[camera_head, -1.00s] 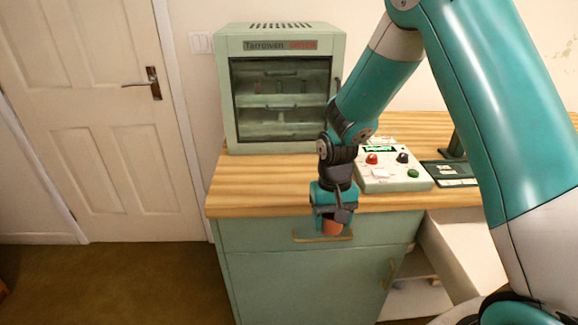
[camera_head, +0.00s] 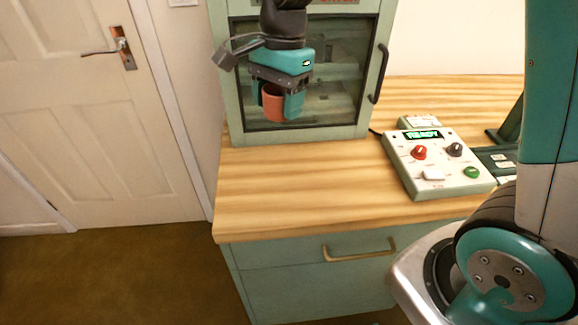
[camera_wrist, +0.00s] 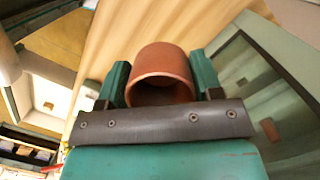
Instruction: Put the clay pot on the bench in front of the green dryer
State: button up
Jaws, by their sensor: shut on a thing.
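The clay pot (camera_head: 273,104) is a small orange-brown cup. My gripper (camera_head: 279,103) is shut on it and holds it up in front of the green dryer's glass door, above the bench. In the wrist view the pot (camera_wrist: 162,72) sits between the two green fingers, its opening facing the camera. The green dryer (camera_head: 231,80) stands at the back left of the wooden bench (camera_head: 290,190). Its door is closed and my wrist hides part of it. The bench top in front of the dryer is bare.
A white control box (camera_head: 435,163) with red, black and green knobs and a lit display stands right of the dryer. A dark device (camera_head: 497,160) is farther right, partly behind my arm. A drawer handle (camera_head: 360,250) sticks out below the bench's front edge.

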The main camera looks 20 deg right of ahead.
aim_at(281, 182)
jog(key=f, duration=1.7)
jog(key=shift+d+f, duration=0.2)
jog(key=shift+f, duration=0.15)
jog(key=shift+s+f, duration=0.1)
jog(key=o, duration=1)
notch_tip(281, 182, up, 12)
jog(key=d, duration=0.2)
jog(key=s+a+r+n+y, duration=0.1)
jog(key=s+r+n, duration=0.1)
jog(key=s+n, duration=0.4)
jog(key=s+a+r+n, duration=0.2)
jog(key=s+r+n, duration=0.1)
jog(key=s+n, duration=0.4)
jog(key=s+a+r+n+y, duration=0.1)
jog(key=s+a+r+n, duration=0.1)
jog(key=s+n, duration=0.4)
jog(key=shift+s+a+r+n+t+y, duration=0.3)
jog(key=shift+s+r+t, duration=0.1)
jog(key=shift+r, duration=0.35)
